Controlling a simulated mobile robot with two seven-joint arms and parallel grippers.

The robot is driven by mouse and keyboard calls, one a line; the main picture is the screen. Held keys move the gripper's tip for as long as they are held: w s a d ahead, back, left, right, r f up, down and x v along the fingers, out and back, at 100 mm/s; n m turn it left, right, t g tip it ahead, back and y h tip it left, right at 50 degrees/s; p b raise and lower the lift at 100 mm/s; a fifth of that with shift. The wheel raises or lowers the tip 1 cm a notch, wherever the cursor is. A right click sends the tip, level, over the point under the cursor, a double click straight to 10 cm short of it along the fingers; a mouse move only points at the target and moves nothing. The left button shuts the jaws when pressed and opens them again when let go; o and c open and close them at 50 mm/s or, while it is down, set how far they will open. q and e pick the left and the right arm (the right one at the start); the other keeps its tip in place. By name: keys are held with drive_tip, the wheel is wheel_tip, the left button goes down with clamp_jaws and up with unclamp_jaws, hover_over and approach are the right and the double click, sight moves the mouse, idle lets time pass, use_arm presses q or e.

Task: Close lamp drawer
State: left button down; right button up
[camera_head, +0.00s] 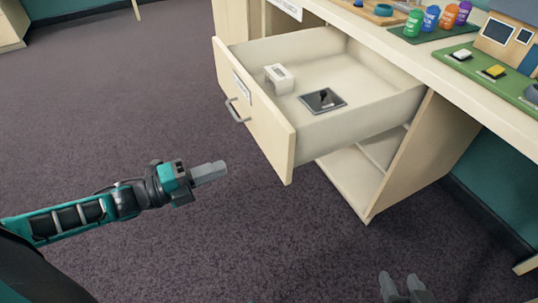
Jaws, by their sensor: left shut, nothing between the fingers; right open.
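The drawer (262,118) of the cream desk is pulled far out, with its front panel facing left. A grey bar handle (237,111) and a label are on that front. Inside lie a small white block-like item (279,79) and a dark square plate with a black knob (322,100). My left gripper (220,170) is shut and empty, in front of the drawer and below its handle in the picture, apart from it. My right gripper (402,284) shows only its two grey fingertips at the bottom edge, spread apart and empty.
The desk top (400,47) holds several coloured bottles (431,18) on a dark mat and a green board (500,77) with yellow-topped pieces. An open shelf (352,177) is under the drawer. The carpet (110,110) to the left is clear.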

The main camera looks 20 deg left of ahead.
sight(276, 148)
use_arm(q)
drive_tip(key=b+x, duration=0.2)
drive_tip(key=x, duration=0.9)
drive_tip(key=shift+w+d, duration=0.35)
drive_tip(key=shift+w, duration=0.1)
use_arm(e)
drive_tip(key=shift+s+f, duration=0.1)
drive_tip(key=shift+f, duration=1.2)
use_arm(q)
drive_tip(key=shift+w, duration=0.1)
use_arm(e)
drive_tip(key=shift+d, duration=0.1)
